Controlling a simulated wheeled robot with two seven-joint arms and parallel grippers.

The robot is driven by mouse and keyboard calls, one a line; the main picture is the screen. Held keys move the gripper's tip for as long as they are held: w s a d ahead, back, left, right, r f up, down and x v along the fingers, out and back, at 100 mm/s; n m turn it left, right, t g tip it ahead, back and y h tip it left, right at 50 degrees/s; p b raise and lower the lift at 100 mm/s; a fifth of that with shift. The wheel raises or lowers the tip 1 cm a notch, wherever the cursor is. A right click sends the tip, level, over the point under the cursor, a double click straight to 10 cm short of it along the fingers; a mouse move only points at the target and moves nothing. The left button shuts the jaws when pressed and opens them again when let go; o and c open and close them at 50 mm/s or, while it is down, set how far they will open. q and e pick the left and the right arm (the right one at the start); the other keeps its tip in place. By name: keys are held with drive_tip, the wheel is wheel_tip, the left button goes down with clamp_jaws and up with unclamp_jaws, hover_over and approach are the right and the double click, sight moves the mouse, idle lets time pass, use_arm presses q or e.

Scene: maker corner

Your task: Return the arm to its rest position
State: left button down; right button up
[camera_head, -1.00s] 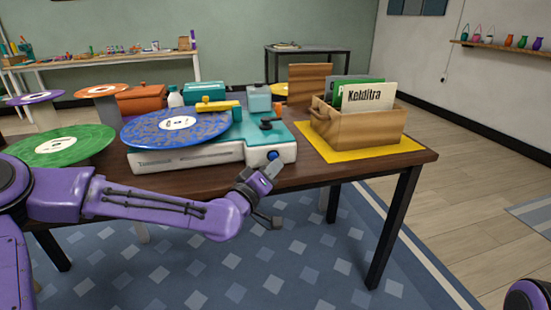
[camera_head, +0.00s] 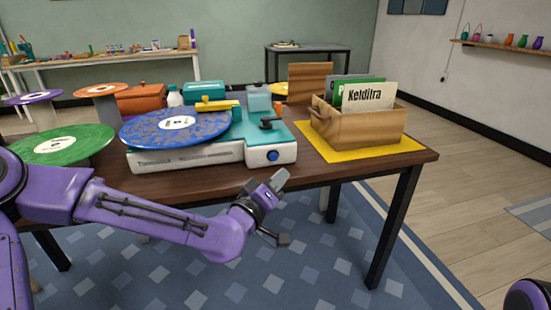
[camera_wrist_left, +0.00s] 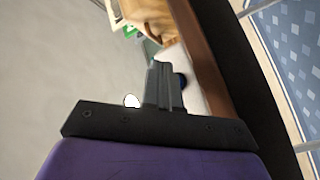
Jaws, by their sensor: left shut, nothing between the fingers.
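My left arm, purple, comes in from the left in the head view, in front of the table's front edge. Its left gripper (camera_head: 280,181) is shut and empty, just in front of the table edge and below the record player (camera_head: 215,153). In the left wrist view the dark fingers (camera_wrist_left: 163,85) are together with nothing between them. The record player carries a blue record (camera_head: 150,132). My right gripper is not in view; only a purple part of my right arm shows at the lower right corner.
The dark wooden table (camera_head: 330,172) also holds a wooden crate (camera_head: 372,128) of record sleeves on a yellow mat (camera_head: 400,150). A green record (camera_head: 40,147) lies at the left. The patterned rug (camera_head: 190,280) in front of the table is clear.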

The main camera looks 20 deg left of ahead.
use_arm(q)
drive_tip(key=s+f+g+y, duration=0.1)
drive_tip(key=s+f+g, duration=0.25)
drive_tip(key=f, duration=1.15)
drive_tip(key=s+a+f+g+y, duration=0.2)
drive_tip(key=s+a+f+g, duration=0.15)
drive_tip(key=s+f, duration=0.75)
drive_tip(key=s+a+f+g+y, duration=0.25)
drive_tip(key=s+f+g, duration=0.25)
drive_tip(key=s+f, duration=0.6)
drive_tip(key=s+a+f+g+y, duration=0.25)
drive_tip(key=s+a+f, duration=0.35)
drive_tip(key=s, duration=0.4)
wheel_tip(320, 180, up, 22)
drive_tip(key=p, duration=2.1)
drive_tip(key=shift+a+f+m+g+h+p, duration=0.15)
drive_tip(key=shift+a+m+g+h+p, duration=0.15)
drive_tip(key=shift+a+g+p, duration=0.05)
drive_tip(key=shift+w, duration=0.1)
